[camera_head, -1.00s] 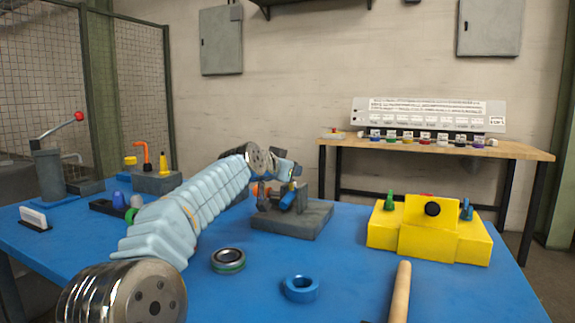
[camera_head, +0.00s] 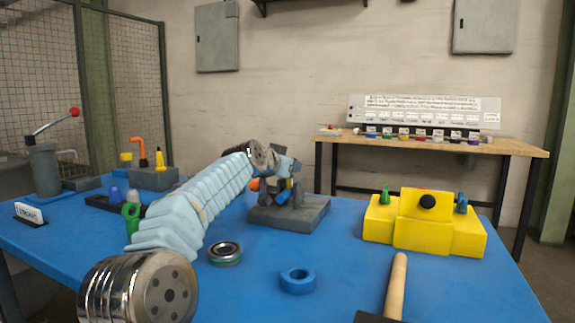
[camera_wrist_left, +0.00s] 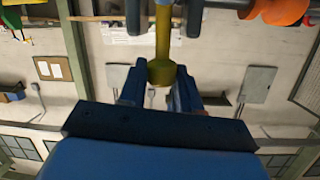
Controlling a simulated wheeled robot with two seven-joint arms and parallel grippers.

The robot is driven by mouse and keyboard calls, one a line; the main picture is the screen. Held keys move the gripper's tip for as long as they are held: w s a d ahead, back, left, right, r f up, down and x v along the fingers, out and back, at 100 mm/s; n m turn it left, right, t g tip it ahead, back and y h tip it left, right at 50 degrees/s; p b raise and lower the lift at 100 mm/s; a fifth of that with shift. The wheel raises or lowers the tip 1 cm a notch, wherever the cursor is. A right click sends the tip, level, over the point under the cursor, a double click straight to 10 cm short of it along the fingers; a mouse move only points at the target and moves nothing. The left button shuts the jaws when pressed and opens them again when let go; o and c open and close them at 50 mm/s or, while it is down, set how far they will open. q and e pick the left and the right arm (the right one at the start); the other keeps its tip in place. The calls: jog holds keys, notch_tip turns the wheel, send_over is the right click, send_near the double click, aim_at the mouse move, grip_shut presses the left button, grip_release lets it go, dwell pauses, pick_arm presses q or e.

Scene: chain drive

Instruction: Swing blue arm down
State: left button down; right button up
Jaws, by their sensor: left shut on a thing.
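The dark grey fixture (camera_head: 290,214) stands on the blue table, with small blue and orange parts on its top. A blue upright piece (camera_head: 298,193), likely the blue arm, shows there, partly hidden behind my left arm and wrist. My left gripper (camera_head: 287,172) is at the top of this fixture. In the left wrist view, its fingers (camera_wrist_left: 158,88) are on either side of a yellow-olive rod (camera_wrist_left: 161,70), shut on it. How the rod joins the blue arm is hidden. Orange parts (camera_wrist_left: 285,10) sit at the upper right there. My right gripper is not in view.
A bearing ring (camera_head: 225,253), a blue ring (camera_head: 298,281) and a wooden-handled hammer (camera_head: 396,285) lie in front. A yellow block (camera_head: 424,232) stands on the right. Left are a lever post (camera_head: 44,168), a white sign (camera_head: 29,214) and a green piece (camera_head: 131,216).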

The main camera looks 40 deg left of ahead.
pick_arm(q)
jog(key=shift+w+a, duration=0.1)
jog(key=shift+a, duration=0.05)
jog(key=c, duration=0.8)
grip_release()
jog(key=shift+w+a+f, duration=0.15)
jog(key=shift+w+f, duration=0.15)
jog(key=shift+w, duration=0.1)
jog(key=shift+c, duration=0.2)
jog(key=shift+s+r, duration=0.1)
jog(key=shift+s, duration=0.25)
jog(key=b+v, duration=0.3)
jog(key=v, duration=1)
jog(key=shift+d, duration=0.3)
jog(key=shift+s+r, duration=0.1)
jog(key=shift+r, duration=0.05)
